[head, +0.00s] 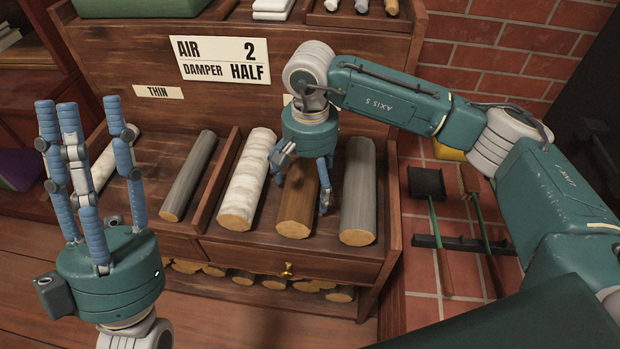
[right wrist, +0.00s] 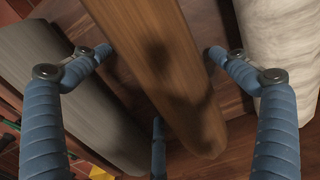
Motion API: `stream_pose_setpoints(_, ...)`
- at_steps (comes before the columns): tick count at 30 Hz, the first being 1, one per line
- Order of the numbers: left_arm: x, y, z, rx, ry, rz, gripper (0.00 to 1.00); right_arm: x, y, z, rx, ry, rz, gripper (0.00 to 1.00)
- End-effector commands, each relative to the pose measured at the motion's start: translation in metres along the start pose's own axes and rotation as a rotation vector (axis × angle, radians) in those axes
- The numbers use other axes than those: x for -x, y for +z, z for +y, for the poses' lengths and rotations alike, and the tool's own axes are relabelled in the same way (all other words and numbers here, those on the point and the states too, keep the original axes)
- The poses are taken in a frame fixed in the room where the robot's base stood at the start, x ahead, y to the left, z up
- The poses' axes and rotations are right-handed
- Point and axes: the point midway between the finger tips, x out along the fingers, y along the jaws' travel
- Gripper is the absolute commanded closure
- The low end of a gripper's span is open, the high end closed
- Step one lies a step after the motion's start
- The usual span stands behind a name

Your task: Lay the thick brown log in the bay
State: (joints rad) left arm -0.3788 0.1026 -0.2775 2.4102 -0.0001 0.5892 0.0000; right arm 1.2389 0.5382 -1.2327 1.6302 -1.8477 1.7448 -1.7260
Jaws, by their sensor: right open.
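The thick brown log (head: 297,212) lies in the wide right bay (head: 330,255) of the wooden shelf, between a white birch log (head: 247,180) and a thick grey log (head: 358,195). My right gripper (head: 303,188) is over the brown log with its fingers spread around it. In the right wrist view the brown log (right wrist: 165,70) runs between the open fingers (right wrist: 160,70), and I see no clear grip on it. My left gripper (head: 80,108) is open and empty, fingers pointing up, at the left. A small label behind my right wrist is mostly hidden.
A divider (head: 214,185) separates the left bay, labelled THIN (head: 158,92), which holds a thin grey log (head: 188,178) and a pale log (head: 105,165). A sign (head: 220,60) reads AIR 2, DAMPER HALF. Several logs lie below the drawer (head: 285,262). Fire tools (head: 440,240) stand right.

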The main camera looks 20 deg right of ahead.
Motion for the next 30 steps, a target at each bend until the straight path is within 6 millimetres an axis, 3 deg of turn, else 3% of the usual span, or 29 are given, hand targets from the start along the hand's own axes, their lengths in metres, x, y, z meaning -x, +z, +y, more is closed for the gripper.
stream_pose_setpoints(5,0.000,0.000,0.000,0.000,-0.001,0.000,0.60,0.016,-0.001,-0.001,-0.001,-0.003,0.004,0.02)
stream_pose_setpoints(18,0.000,0.000,0.000,0.000,0.000,0.000,0.60,0.103,-0.001,-0.001,0.000,-0.004,0.005,0.02)
stream_pose_setpoints(24,0.000,0.000,0.000,0.000,0.000,0.000,0.60,0.120,-0.001,-0.001,-0.001,-0.004,0.003,0.02)
stream_pose_setpoints(30,0.000,0.000,0.000,0.000,0.000,0.000,0.60,0.121,-0.001,0.000,0.000,-0.003,0.001,0.02)
